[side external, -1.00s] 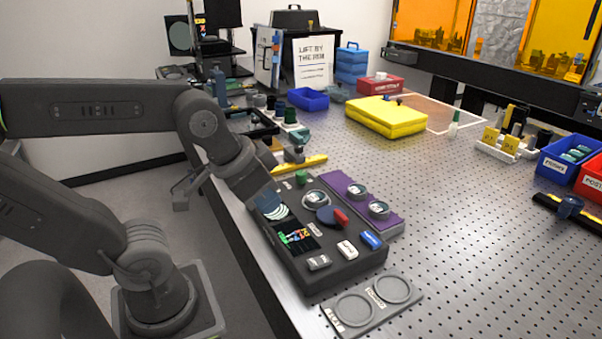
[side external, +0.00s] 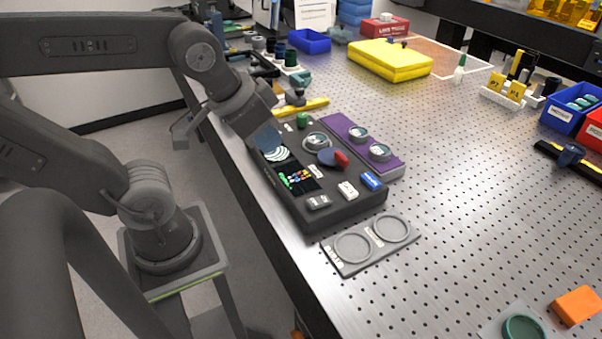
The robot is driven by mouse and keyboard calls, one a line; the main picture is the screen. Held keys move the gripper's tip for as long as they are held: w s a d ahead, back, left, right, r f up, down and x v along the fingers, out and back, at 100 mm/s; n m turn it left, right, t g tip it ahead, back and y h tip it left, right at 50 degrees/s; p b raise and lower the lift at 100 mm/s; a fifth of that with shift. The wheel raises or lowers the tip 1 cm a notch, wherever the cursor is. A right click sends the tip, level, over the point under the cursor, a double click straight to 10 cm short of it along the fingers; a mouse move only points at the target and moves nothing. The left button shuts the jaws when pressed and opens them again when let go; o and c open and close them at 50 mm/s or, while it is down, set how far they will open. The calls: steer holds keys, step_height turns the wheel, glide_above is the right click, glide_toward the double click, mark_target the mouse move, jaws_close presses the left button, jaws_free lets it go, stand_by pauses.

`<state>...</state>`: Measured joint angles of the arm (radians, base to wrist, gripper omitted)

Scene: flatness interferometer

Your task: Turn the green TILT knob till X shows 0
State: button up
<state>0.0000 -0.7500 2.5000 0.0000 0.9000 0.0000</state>
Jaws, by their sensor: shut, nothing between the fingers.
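The dark control box (side external: 345,207) stands on the perforated table. The green knob (side external: 302,119) stands up at its back edge; I take it for TILT, as no label is readable. The screen with pale curved fringes (side external: 277,154) is partly covered by my gripper. The readout (side external: 298,179) shows small coloured characters, and the X value is too small to read. My gripper (side external: 267,136) is over the back left of the box, left of the green knob and seemingly apart from it. It looks shut and empty; its fingertips are hard to make out.
A red-and-blue knob (side external: 333,158) and a round dial (side external: 317,141) are on the box. A purple block (side external: 343,131) with two round pieces lies along its right side. A yellow bar (side external: 315,104) lies behind. A grey two-ring tray (side external: 335,262) lies in front.

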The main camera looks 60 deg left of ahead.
steer(key=shift+o, duration=0.7)
steer(key=shift+w+r, duration=0.1)
steer(key=o, duration=0.8)
steer(key=w+a+r+g, duration=0.1)
steer(key=w+a, duration=0.1)
steer(key=w, duration=0.1)
steer(key=w+a+r+g, duration=0.1)
steer(key=w+a, duration=0.2)
steer(key=w, duration=0.1)
steer(key=w+a+r, duration=0.1)
steer(key=w+a, duration=0.2)
steer(key=shift+w+r+m+g+y, duration=0.15)
steer(key=shift+r+m+g+y, duration=0.05)
steer(key=shift+m+g+y, duration=0.2)
steer(key=shift+c, duration=0.2)
steer(key=shift+o, duration=0.7)
steer(key=w+a+g, duration=0.1)
steer(key=w+a, duration=0.3)
steer(key=a, duration=0.1)
steer(key=shift+w+a+f, duration=0.2)
steer(key=shift+a, duration=0.2)
steer(key=m+g, duration=0.1)
steer(key=g, duration=0.1)
glide_above(302, 115)
step_height(302, 115, down, 4)
steer(key=r, duration=0.1)
steer(key=shift+h, duration=0.3)
step_height(302, 115, down, 14)
steer(key=shift+r, duration=0.15)
steer(key=c, duration=0.9)
